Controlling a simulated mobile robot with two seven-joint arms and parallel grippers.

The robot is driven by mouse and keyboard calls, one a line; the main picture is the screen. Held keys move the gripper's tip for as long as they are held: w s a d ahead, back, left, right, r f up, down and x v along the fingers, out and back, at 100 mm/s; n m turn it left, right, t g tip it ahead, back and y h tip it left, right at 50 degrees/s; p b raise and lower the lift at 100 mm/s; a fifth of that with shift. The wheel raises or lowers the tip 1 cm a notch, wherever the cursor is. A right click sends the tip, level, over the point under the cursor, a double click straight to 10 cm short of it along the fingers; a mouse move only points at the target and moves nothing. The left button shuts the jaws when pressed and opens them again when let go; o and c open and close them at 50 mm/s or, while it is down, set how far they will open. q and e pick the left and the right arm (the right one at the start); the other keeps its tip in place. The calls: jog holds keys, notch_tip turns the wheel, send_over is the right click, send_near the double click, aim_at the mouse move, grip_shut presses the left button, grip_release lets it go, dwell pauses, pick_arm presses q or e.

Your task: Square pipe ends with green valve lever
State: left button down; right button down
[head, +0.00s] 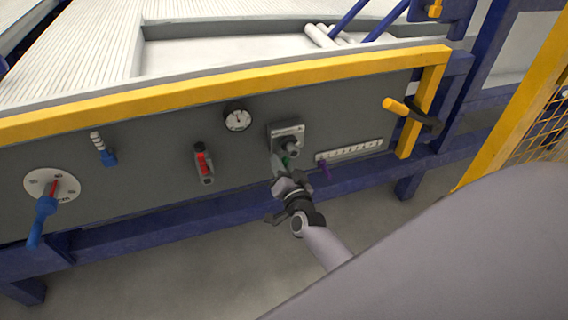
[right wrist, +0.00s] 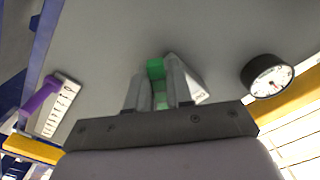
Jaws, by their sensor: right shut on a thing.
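The green valve lever (head: 286,161) hangs below a grey valve mount (head: 288,131) on the dark front panel. My right gripper (head: 281,172) reaches up to it from below and is shut on it. In the right wrist view the green lever (right wrist: 156,69) stands between the two fingers (right wrist: 160,88), which hide part of it. Several pale pipes (head: 325,36) lie at the back right of the tray; how square their ends are is too small to tell. My left gripper is not in view.
The panel also carries a red lever (head: 202,160), a round gauge (head: 237,118), a blue-handled lever (head: 46,205), a small blue lever (head: 108,155), a purple lever on a scale (head: 325,168) and a yellow handle (head: 396,106). A yellow rail (head: 220,82) runs above. Open floor lies below.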

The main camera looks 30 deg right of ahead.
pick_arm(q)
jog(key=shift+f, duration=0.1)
pick_arm(e)
jog(key=shift+a+r+m, duration=0.1)
jog(key=shift+a+m, duration=0.1)
jog(key=shift+m, duration=0.3)
jog(key=c, duration=1.1)
grip_release()
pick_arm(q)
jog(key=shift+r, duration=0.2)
pick_arm(e)
jog(key=shift+s, duration=0.25)
pick_arm(q)
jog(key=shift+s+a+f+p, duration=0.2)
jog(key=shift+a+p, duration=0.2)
jog(key=shift+p, duration=0.15)
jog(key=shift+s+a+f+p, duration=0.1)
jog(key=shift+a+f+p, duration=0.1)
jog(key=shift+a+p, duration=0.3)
pick_arm(e)
jog(key=v, duration=0.6)
jog(key=shift+s, duration=0.3)
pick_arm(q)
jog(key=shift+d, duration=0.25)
pick_arm(e)
jog(key=shift+a, duration=0.1)
